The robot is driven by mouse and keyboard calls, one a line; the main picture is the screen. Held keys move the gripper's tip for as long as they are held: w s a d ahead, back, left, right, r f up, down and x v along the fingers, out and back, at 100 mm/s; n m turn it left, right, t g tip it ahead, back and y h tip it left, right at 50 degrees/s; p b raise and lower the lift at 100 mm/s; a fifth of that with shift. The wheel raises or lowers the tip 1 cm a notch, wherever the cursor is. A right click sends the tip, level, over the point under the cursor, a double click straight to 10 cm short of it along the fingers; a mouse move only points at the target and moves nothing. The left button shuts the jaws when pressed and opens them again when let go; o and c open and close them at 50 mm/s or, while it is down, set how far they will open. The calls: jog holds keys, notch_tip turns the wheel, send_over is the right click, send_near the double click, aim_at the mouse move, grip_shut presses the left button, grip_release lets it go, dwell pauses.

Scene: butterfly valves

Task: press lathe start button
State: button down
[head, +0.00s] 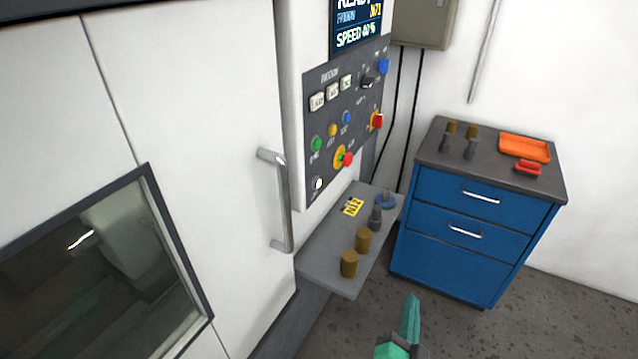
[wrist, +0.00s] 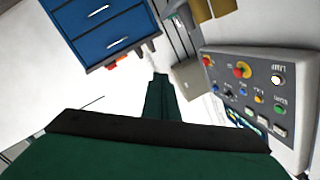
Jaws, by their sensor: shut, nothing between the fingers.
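The lathe's dark control panel (head: 340,125) is on the machine front in the head view, and at the right of the wrist view (wrist: 228,65). A green button (head: 316,144), which looks like the start button, is at its left side; it also shows in the wrist view (wrist: 279,108). Its label is too blurred to read for certain. My teal gripper (head: 411,305) is at the bottom of the head view, apart from the panel and to its lower right. Its fingers (wrist: 160,85) look closed together and empty in the wrist view.
A red button on yellow (head: 345,159), a white button (head: 318,183) and yellow and blue buttons are near the green one. A grey shelf (head: 325,250) with brown cylinders juts out below the panel. A door handle (head: 282,205) is left; a blue drawer cabinet (head: 470,230) is right.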

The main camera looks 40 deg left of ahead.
aim_at(317, 144)
jog(key=w+a+r+n+g+y, duration=0.1)
jog(key=a+r+n+y, duration=0.1)
jog(key=a+r, duration=0.4)
jog(key=w+a+r+n+g+y, duration=0.2)
jog(key=a+r+y, duration=0.2)
jog(key=r, duration=0.9)
jog(key=w+a+r+n+g+y, duration=0.1)
jog(key=a+r+n+g+y, duration=0.1)
jog(key=a+r, duration=0.5)
notch_tip(317, 144, up, 3)
jog(key=shift+w+a+f+y, duration=0.15)
jog(key=shift+w+a+y, duration=0.2)
jog(key=shift+y, duration=0.45)
jog(key=s+a, duration=0.2)
jog(key=a, duration=0.6)
jog(key=shift+a, duration=0.3)
jog(key=shift+a, duration=0.1)
jog(key=shift+s+a, duration=0.1)
jog(key=shift+a, duration=0.25)
